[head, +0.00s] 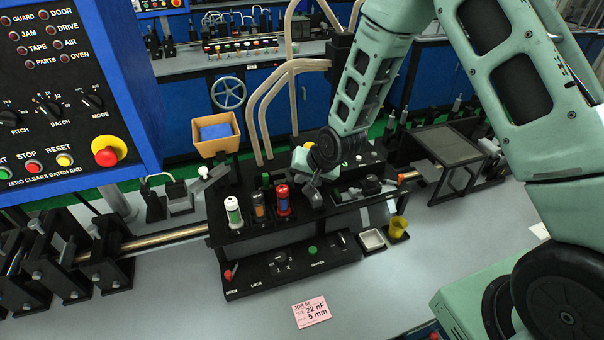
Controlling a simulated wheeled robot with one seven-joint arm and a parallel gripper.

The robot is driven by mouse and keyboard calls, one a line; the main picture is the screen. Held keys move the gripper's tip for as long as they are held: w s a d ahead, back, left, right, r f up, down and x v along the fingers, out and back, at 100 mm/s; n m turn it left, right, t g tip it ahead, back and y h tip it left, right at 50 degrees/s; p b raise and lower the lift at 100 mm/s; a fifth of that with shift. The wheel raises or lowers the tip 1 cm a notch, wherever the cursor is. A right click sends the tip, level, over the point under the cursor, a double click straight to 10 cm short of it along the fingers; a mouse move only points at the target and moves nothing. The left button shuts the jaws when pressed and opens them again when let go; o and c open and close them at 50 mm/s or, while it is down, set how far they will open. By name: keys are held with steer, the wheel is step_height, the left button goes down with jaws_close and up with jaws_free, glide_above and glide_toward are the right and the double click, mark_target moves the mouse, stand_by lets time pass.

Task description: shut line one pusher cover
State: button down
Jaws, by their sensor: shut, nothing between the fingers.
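A black machine block (285,228) stands on the grey bench in the middle of the head view. My gripper (313,194) is over the top of this block, pointing down, just right of a red bottle (283,203). Its fingers are together with nothing seen between them. The gripper and wrist hide part of the block's top behind them. To the right of the gripper a small dark mechanism (371,184) sits on the block. I cannot make out for certain which part is the pusher cover, or whether it is open or touched.
A white bottle (234,212) stands left of the gripper. A low control panel (290,268) runs along the block's front. A yellow cup (397,226) and white tray (372,240) stand to the right. A pink card (311,312) lies on clear bench. A control box (75,90) hangs upper left.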

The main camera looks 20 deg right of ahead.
steer(key=shift+a+f, duration=0.1)
steer(key=shift+a+f+b, duration=0.1)
steer(key=shift+a+b, duration=0.65)
steer(key=shift+a, duration=0.55)
steer(key=shift+d, duration=0.1)
